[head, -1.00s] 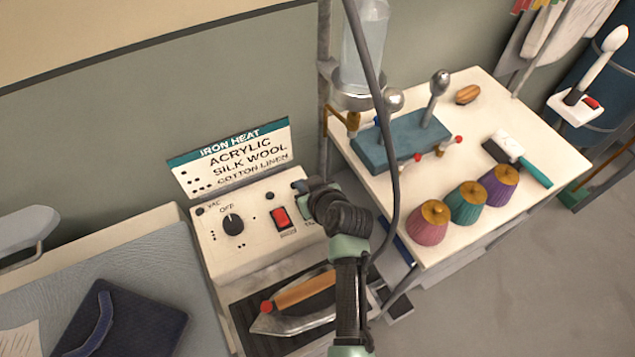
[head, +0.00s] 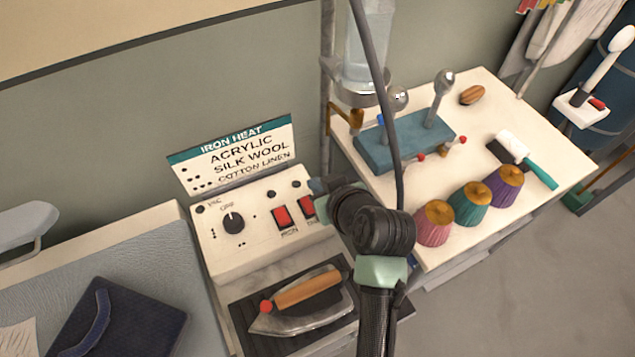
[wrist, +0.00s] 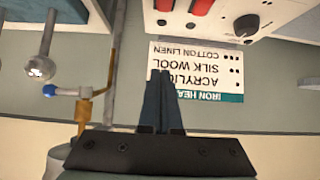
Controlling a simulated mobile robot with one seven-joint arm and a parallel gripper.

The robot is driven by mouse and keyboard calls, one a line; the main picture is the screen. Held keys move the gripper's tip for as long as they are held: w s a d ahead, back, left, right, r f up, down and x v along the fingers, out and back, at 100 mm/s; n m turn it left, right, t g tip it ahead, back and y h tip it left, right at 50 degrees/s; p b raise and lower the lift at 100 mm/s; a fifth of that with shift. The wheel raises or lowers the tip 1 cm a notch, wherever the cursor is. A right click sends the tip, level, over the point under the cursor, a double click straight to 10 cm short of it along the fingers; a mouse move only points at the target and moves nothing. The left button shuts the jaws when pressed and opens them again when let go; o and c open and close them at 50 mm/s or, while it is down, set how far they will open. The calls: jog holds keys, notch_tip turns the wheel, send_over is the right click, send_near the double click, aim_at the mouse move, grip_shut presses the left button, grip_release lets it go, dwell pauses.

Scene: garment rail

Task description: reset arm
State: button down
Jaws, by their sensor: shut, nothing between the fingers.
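My gripper shows in the wrist view (wrist: 162,100), its two dark fingers closed together with nothing between them. In that view the fingers overlap the lower left of the iron heat sign, which appears upside down. In the head view my arm rises from the bottom and bends at the right end of the white control box (head: 250,250); the fingertips are hidden there behind my own wrist. The box carries a black dial (head: 233,222) and two red switches, the left one (head: 283,217) in full view and the right one partly covered by my arm.
An iron (head: 300,305) rests on a dark pad below the box. The iron heat sign (head: 235,158) stands behind it. A hose hangs close by my arm.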

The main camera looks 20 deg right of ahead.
jog(key=shift+r, duration=0.1)
dwell(0.3)
jog(key=w+a+r+t+h+b, duration=0.1)
jog(key=w+a+r+t, duration=0.15)
jog(key=r, duration=0.75)
jog(key=w+a+r+t, duration=0.2)
jog(key=r+t, duration=0.1)
jog(key=r, duration=0.7)
jog(key=w+a+r+t+h+b, duration=0.1)
jog(key=w+a+r+t, duration=0.15)
jog(key=r, duration=0.65)
jog(key=s+a+r+t, duration=0.2)
jog(key=s+r, duration=0.3)
jog(key=r, duration=0.3)
jog(key=s+a+r+t+y, duration=0.1)
jog(key=s+a+r+t, duration=0.2)
jog(key=r, duration=0.5)
jog(key=s+a+r+t, duration=0.3)
jog(key=s+r+t, duration=0.1)
jog(key=s+r, duration=0.3)
jog(key=shift+a+r+y+b, duration=0.25)
jog(key=shift+r+y+b, duration=0.05)
jog(key=shift+r+b, duration=0.15)
jog(key=shift+s, duration=0.1)
